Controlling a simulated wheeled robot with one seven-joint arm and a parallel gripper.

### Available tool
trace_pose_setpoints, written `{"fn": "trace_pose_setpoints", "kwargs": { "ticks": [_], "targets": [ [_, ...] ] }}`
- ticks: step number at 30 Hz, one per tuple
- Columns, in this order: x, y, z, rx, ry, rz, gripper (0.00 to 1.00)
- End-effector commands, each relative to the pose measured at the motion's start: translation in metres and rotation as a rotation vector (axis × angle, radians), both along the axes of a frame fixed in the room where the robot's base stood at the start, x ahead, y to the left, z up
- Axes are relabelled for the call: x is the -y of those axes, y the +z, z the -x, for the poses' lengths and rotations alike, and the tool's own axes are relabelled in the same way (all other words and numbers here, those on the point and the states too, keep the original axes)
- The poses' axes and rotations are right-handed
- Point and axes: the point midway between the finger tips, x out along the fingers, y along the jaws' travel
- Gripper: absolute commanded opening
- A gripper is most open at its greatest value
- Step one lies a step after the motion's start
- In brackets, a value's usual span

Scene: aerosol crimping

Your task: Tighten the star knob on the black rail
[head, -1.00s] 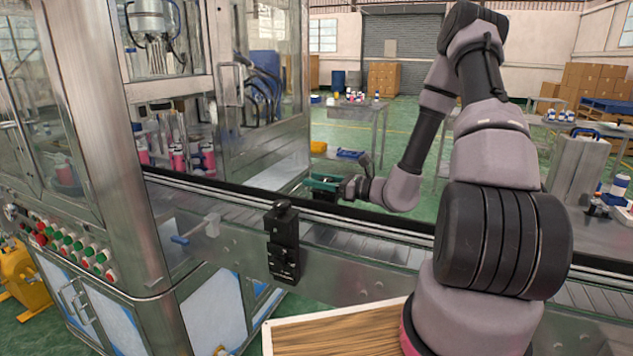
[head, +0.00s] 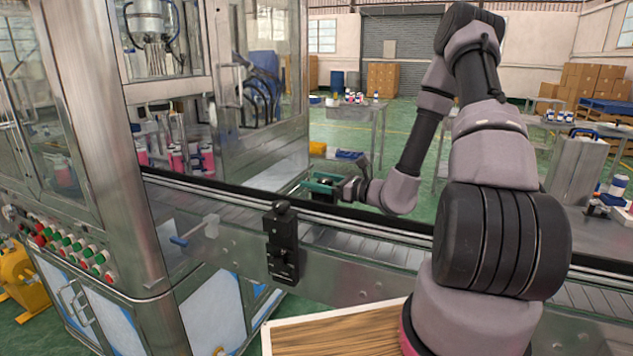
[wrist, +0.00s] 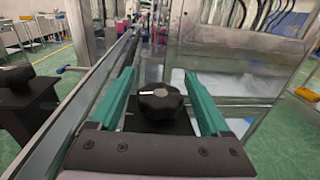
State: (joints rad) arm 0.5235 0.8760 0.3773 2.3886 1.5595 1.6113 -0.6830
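A black star knob (wrist: 160,100) sits on a dark block in the middle of the wrist view, between the two teal fingers of my gripper (wrist: 160,74). A gap shows on each side of the knob, so the gripper is open around it and not touching it. In the head view my gripper (head: 320,184) is at the far side of the conveyor, by the black rail (head: 235,194); the knob there is mostly hidden by the fingers. A second black block (head: 283,250) with a knob on top (head: 281,206) stands on the near side; it also shows at the left of the wrist view (wrist: 18,76).
The conveyor (head: 345,242) runs across the front. The steel-framed machine (head: 262,130) with clear panels stands close to the left of my gripper. A blue-handled clamp (head: 197,230) is on the near side. A wooden-topped surface (head: 335,335) lies in front.

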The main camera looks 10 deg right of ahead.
Motion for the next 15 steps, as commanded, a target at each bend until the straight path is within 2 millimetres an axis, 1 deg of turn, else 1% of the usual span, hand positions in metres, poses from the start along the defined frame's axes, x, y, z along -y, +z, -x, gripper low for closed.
{"fn": "trace_pose_setpoints", "kwargs": {
  "ticks": [4, 7, 11, 15],
  "targets": [
    [0.0, 0.004, 0.0, 0.002, 0.001, 0.002, 0.81],
    [0.0, 0.013, 0.0, 0.004, 0.002, 0.002, 0.81],
    [0.0, 0.034, 0.0, 0.005, 0.002, 0.003, 0.81],
    [0.0, 0.059, 0.0, 0.006, 0.0, 0.004, 0.81]
  ]
}}
